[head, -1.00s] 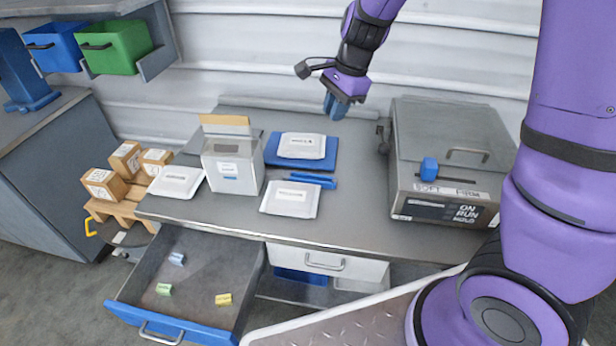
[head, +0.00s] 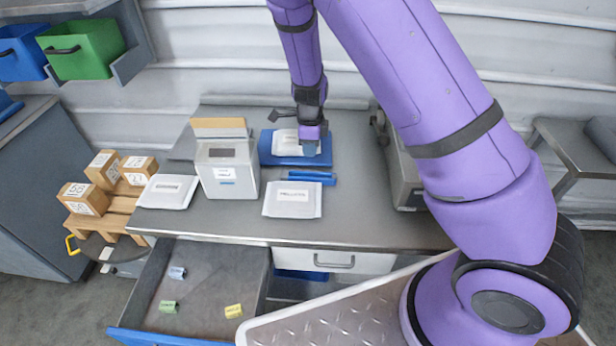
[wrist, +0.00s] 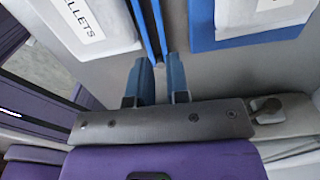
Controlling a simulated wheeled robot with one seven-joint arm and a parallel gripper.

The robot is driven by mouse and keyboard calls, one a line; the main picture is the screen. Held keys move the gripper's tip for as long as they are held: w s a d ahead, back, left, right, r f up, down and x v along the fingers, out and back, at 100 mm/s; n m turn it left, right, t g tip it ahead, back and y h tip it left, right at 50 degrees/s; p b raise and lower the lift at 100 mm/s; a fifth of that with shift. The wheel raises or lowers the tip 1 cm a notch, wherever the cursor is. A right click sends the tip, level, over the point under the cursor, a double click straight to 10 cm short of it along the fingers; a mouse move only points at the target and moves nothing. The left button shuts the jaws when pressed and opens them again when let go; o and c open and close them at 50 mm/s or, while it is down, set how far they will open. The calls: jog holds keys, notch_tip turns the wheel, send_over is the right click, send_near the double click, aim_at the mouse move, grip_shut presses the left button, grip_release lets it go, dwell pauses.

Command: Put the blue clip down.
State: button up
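A long blue clip (head: 312,177), made of two thin bars, lies on the grey bench between the front white bag and the blue tray. It also shows in the wrist view (wrist: 149,25), where its near end lies by my fingertips. Whether the fingertips touch the bench is unclear.
A white bag lies on the blue tray (head: 268,157). A grey machine (head: 402,185) is partly hidden by my arm.

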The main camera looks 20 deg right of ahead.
aim_at(309, 178)
notch_tip(309, 178, down, 10)
jog(key=shift+d, duration=0.15)
grip_shut()
dwell(0.4)
